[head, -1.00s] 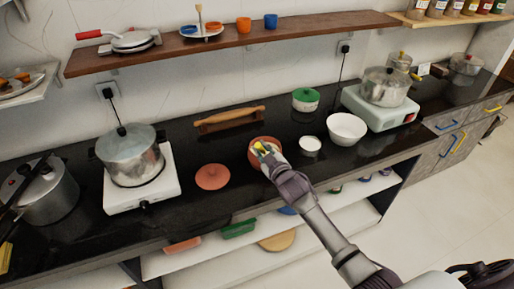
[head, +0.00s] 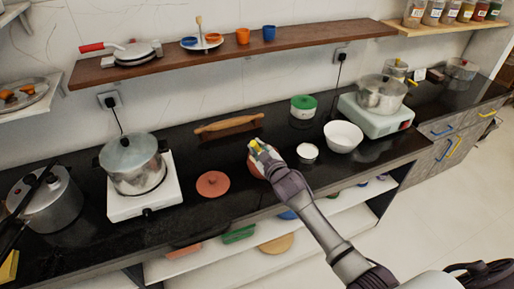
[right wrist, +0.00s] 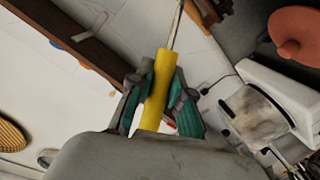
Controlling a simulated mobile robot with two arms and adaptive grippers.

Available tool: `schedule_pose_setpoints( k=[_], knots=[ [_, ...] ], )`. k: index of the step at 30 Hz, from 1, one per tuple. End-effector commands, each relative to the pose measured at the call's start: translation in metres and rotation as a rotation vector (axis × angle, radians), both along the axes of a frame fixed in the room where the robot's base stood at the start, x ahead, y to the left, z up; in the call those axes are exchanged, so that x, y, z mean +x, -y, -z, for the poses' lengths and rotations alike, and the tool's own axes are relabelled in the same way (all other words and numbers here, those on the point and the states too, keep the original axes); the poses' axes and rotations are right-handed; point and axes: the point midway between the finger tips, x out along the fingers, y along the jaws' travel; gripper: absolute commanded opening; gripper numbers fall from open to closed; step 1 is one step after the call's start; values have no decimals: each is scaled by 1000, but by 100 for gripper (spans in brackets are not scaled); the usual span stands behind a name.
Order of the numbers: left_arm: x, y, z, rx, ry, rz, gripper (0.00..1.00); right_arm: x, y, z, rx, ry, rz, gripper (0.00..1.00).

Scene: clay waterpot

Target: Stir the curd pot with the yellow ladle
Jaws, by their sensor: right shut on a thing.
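My right gripper (head: 262,151) is shut on the yellow handle of the ladle (head: 254,146). In the right wrist view the gripper (right wrist: 158,100) grips the yellow ladle handle (right wrist: 157,85) between both fingers, and a thin metal rod extends from it to the top edge. The ladle's bowl end is not visible. The terracotta curd pot (head: 252,167) stands on the black counter, mostly hidden behind my right gripper and wrist. I cannot tell whether the ladle is inside it. My left gripper is not in view.
A terracotta lid (head: 213,183) lies left of the pot. A small white bowl (head: 308,153) and a larger white bowl (head: 343,136) stand right. A rolling pin (head: 228,124) lies behind, near a green-lidded container (head: 303,106). A steel pot on a stove (head: 134,165) stands left.

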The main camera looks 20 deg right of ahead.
Motion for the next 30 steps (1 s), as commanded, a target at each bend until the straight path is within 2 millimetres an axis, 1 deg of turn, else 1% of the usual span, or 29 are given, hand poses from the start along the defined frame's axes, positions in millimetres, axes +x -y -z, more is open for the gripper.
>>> schedule_pose_setpoints(
  k=[1, 21, 25, 30],
  knots=[
    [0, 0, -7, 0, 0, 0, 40, 0, 0, -8, 0, 1, 0, 0],
    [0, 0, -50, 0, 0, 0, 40, 0, 0, -54, -1, 1, -1, 0],
    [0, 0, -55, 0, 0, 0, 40, 0, 0, -59, -1, 1, -1, 0],
    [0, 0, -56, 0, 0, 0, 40, 0, 0, -60, -1, 1, -1, 0]
  ],
)
